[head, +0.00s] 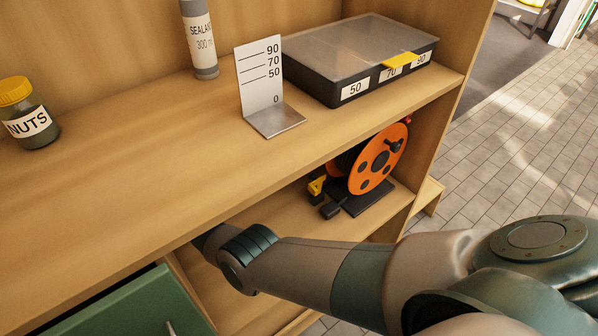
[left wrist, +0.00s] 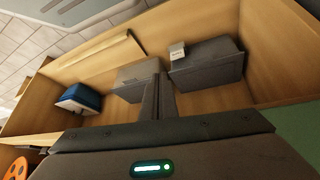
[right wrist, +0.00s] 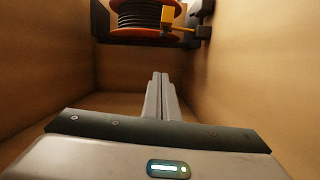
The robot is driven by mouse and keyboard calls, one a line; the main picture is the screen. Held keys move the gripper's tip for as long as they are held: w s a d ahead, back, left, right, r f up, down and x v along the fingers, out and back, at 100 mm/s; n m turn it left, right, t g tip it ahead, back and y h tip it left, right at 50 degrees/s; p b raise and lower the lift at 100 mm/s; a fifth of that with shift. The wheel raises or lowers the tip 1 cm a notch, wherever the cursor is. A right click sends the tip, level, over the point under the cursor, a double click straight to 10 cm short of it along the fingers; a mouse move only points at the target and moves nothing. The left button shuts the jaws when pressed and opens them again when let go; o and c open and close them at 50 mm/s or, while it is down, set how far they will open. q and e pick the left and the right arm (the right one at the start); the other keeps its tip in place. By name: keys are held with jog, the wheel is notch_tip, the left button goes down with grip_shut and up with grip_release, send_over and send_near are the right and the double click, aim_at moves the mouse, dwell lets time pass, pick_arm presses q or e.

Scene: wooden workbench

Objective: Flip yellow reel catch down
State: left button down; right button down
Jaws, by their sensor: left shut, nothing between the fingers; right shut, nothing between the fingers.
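The orange reel (head: 378,160) stands on a dark base on the shelf under the bench top. Its yellow catch (head: 317,186) sits at the reel's left side; in the right wrist view the yellow catch (right wrist: 167,17) shows at the top, beside the dark wound cable. My right gripper (right wrist: 160,76) is shut and empty inside the compartment, apart from the catch. In the head view my right arm reaches under the bench top and its gripper is hidden. My left gripper (left wrist: 155,75) is shut and empty, seen only in the left wrist view.
On the bench top stand a nuts jar (head: 30,120), a sealant tube (head: 200,40), a marked gauge plate (head: 262,90) and a lidded case (head: 350,65). The bench edge overhangs the reel's shelf. Wooden walls (right wrist: 270,70) flank my right gripper. Grey bins (left wrist: 205,65) show in the left wrist view.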

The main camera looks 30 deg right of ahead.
aim_at(315, 189)
jog(key=shift+d, duration=0.1)
